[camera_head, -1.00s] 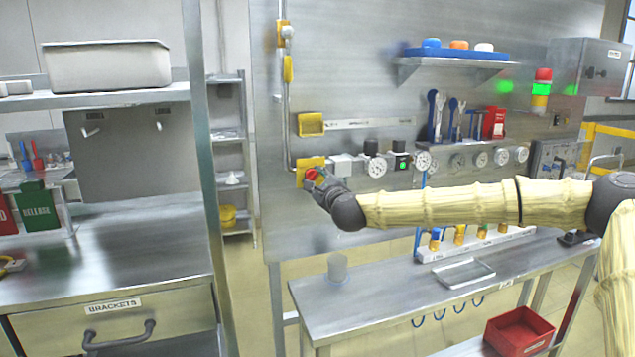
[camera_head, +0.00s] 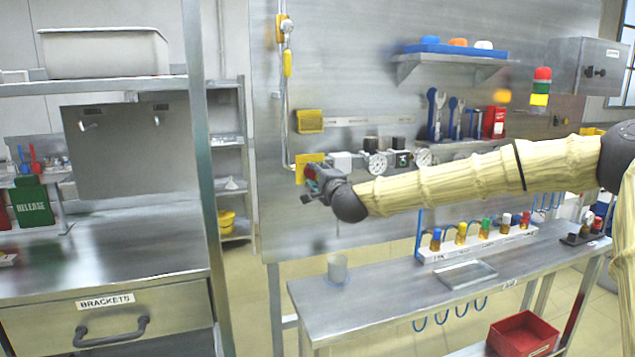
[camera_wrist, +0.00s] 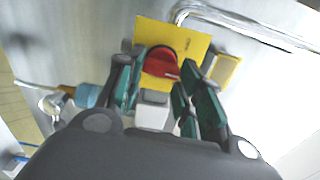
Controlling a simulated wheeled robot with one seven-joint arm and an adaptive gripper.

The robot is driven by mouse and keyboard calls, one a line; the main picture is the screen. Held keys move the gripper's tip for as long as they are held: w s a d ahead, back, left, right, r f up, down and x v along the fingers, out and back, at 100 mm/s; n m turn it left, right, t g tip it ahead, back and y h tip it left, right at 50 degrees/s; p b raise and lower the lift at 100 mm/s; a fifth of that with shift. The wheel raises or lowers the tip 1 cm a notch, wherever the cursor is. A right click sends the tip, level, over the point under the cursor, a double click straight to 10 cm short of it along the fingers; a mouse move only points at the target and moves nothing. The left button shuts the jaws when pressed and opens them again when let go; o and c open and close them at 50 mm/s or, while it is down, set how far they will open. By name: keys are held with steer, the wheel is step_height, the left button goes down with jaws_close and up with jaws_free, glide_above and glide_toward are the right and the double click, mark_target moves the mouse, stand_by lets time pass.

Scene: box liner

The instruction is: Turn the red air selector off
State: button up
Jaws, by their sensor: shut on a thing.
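The red air selector (camera_wrist: 160,68) is a red knob on a yellow plate (camera_wrist: 178,38) on the steel wall panel. My gripper (camera_wrist: 158,85) has its green-padded fingers on either side of the knob and is shut on it. In the head view my gripper (camera_head: 312,182) is at the yellow plate (camera_head: 309,160), left of the row of gauges. The knob is mostly hidden there behind the fingers. The stack light (camera_head: 541,86) at right shows its yellow section bright.
Gauges (camera_head: 377,164) stand just right of my gripper on the panel. A yellow box (camera_head: 310,121) is mounted above the plate. A metal pipe (camera_head: 285,115) runs down the panel to the plate. A bench with a clear cup (camera_head: 337,267) is below.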

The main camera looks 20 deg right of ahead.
steer(key=n+b, duration=0.1)
steer(key=n, duration=0.3)
steer(key=shift+a+n, duration=0.1)
steer(key=shift+n, duration=0.3)
steer(key=shift+n+b, duration=1)
steer(key=shift+n, duration=1.5)
steer(key=o, duration=1)
steer(key=shift+o, duration=0.2)
steer(key=shift+r, duration=0.1)
steer(key=s, duration=1.2)
steer(key=shift+d, duration=0.2)
